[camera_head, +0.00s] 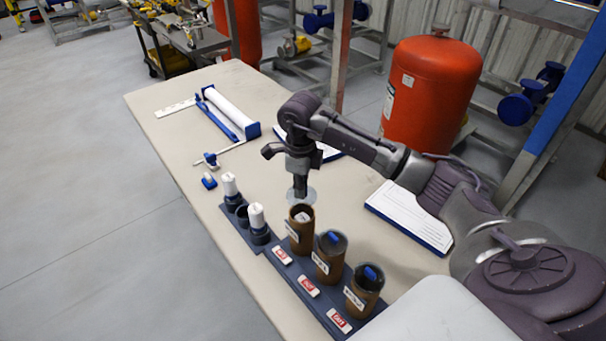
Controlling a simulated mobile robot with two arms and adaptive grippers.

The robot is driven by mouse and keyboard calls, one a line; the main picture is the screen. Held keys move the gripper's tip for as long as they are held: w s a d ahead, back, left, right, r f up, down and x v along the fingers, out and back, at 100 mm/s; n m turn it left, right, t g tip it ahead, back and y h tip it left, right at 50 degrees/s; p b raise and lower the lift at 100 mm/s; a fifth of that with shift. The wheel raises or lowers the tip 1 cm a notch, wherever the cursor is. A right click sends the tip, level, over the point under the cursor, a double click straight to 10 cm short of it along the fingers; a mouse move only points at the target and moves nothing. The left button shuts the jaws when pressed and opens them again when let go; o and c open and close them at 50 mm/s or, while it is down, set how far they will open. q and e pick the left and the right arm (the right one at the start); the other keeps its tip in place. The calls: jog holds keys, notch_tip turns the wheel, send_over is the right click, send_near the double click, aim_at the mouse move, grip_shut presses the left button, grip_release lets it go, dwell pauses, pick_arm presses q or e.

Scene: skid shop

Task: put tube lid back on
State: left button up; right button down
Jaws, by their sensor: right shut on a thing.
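My right gripper (300,184) points down over the table and is shut on a pale grey disc, the tube lid (309,196). The lid is just above the first brown tube (300,235), apart from it or at its rim; I cannot tell which. That tube stands upright and its top looks open, with something pale inside. A second brown tube (329,262) and a third brown tube (363,293) stand beside it, each with a blue piece at the top. My left gripper is not in view.
The tubes stand on a dark blue rack (285,271) with red-and-white labels. Left of them are two white-topped containers in a smaller holder (240,232). A clipboard (408,217) lies to the right. A blue-and-white tool (228,113) lies farther back. The table's left side is mostly clear.

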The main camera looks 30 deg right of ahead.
jog(key=shift+d+m, duration=0.25)
jog(key=shift+m, duration=0.25)
jog(key=shift+w+f, duration=0.1)
jog(key=shift+f+b, duration=0.5)
jog(key=shift+f, duration=0.2)
notch_tip(320, 180, down, 3)
jog(key=shift+f+b, duration=0.2)
jog(key=shift+b, duration=0.9)
jog(key=shift+f+b, duration=0.55)
jog(key=shift+f, duration=0.2)
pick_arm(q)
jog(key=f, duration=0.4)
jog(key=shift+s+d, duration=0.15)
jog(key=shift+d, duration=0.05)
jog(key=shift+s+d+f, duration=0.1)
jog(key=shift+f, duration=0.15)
pick_arm(e)
jog(key=shift+a, duration=0.1)
pick_arm(q)
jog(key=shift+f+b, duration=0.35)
jog(key=shift+b, duration=0.2)
pick_arm(e)
jog(key=shift+f, duration=0.15)
